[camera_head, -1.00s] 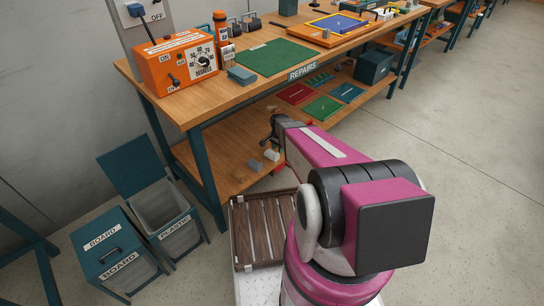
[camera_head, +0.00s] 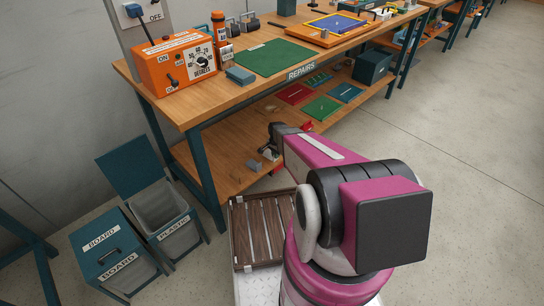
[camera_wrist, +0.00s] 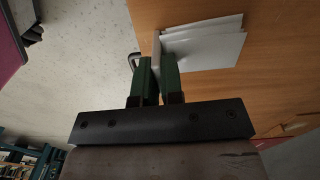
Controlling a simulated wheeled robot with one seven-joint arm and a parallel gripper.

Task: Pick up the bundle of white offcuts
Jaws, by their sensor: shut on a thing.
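The bundle of white offcuts (camera_wrist: 205,45) shows in the wrist view as several flat white pieces stacked together over the wooden lower shelf. My gripper (camera_wrist: 157,68) has two green fingers close together, shut on the near left edge of the bundle. In the head view the bundle (camera_head: 269,153) is a small pale shape on the lower shelf, close under my gripper (camera_head: 273,146). My arm and wrist partly hide the fingers there. I cannot tell whether the bundle touches the shelf.
The workbench top (camera_head: 205,105) is above. Coloured mats (camera_head: 320,107) lie farther right on the shelf. A slatted brown tray (camera_head: 240,240) and two bins (camera_head: 160,210) stand in front.

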